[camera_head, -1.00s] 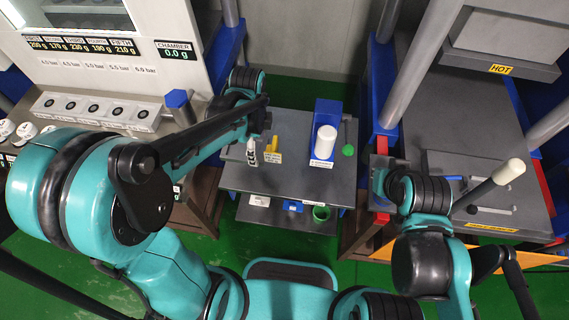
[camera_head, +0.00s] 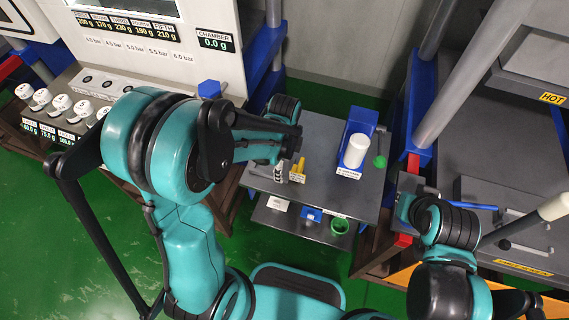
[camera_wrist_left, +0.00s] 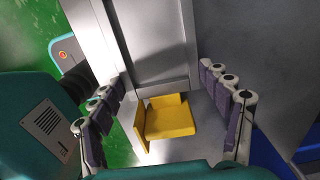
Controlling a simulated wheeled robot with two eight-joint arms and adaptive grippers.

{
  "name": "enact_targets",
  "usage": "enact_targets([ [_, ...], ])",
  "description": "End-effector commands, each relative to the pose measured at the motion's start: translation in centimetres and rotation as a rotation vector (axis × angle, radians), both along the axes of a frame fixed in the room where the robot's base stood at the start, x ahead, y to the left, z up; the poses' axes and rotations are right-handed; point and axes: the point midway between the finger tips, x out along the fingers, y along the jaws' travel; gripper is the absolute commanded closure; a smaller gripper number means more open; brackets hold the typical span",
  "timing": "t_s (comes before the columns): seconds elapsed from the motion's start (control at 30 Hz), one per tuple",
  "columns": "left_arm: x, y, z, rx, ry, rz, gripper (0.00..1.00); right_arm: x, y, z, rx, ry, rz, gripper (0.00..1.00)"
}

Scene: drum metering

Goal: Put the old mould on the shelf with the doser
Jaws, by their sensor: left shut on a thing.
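In the head view my left gripper (camera_head: 281,170) is at the left side of the grey table's top (camera_head: 325,195), beside a small yellow piece (camera_head: 299,166) with a white label. In the left wrist view its fingers (camera_wrist_left: 165,100) stand on either side of a grey block-like thing (camera_wrist_left: 150,40), which looks like the held mould, though I cannot be sure. The yellow piece (camera_wrist_left: 168,118) shows beyond it. A blue stand with a white cylinder (camera_head: 356,150), perhaps the doser, is on the table top. My right gripper (camera_head: 405,207) is at the right; its fingers are unclear.
A lower shelf (camera_head: 290,222) holds a white piece (camera_head: 278,203), a blue piece (camera_head: 311,214) and a green cup (camera_head: 339,226). The dosing machine (camera_head: 170,45) is at left, a press (camera_head: 500,130) at right.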

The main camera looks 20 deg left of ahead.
Motion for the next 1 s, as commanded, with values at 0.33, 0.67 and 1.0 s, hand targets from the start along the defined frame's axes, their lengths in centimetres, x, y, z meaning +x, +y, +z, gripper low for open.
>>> enact_targets([
  [0.33,0.0,0.0,-0.3,0.0,0.0,0.0,0.02,0.0,0.0,-0.3,0.0,0.0,0.0,1.0],
  [0.67,0.0,0.0,0.8,0.0,0.0,0.0,0.02,0.0,0.0,0.4,0.0,0.0,0.0,1.0],
  [1.0,0.0,0.0,8.2,0.0,0.0,0.0,0.02,0.0,0.0,3.0,0.0,0.0,0.0,1.0],
])
